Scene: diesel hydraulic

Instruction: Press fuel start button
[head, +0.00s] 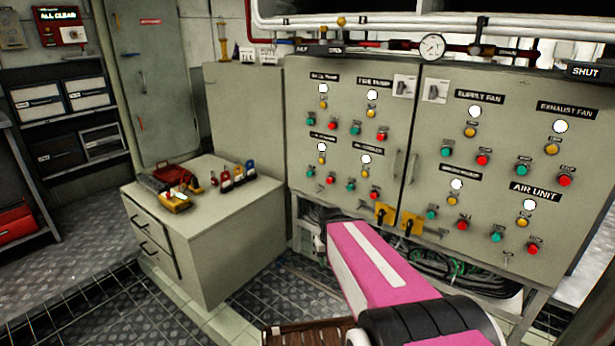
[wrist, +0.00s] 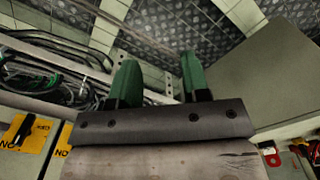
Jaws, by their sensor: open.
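The control cabinet (head: 345,215) has green, red and amber buttons in groups, each group under a white lamp. Labels I can read include SUPPLY FAN, EXHAUST FAN and AIR UNIT. A label starting group two at upper left (head: 374,82) seems to end in PUMP. I cannot tell which label says fuel. Green buttons there include one at the upper left (head: 356,128) and one at the lower left (head: 350,187). My gripper (wrist: 158,80) is open and empty, its green fingers apart and touching no button. In the head view my arm hides it, low in front of the cabinet.
Loose cables (head: 445,268) and yellow tags (head: 384,214) sit at the cabinet's lower edge. Pipes and a gauge (head: 432,46) run above. Floor is free at left.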

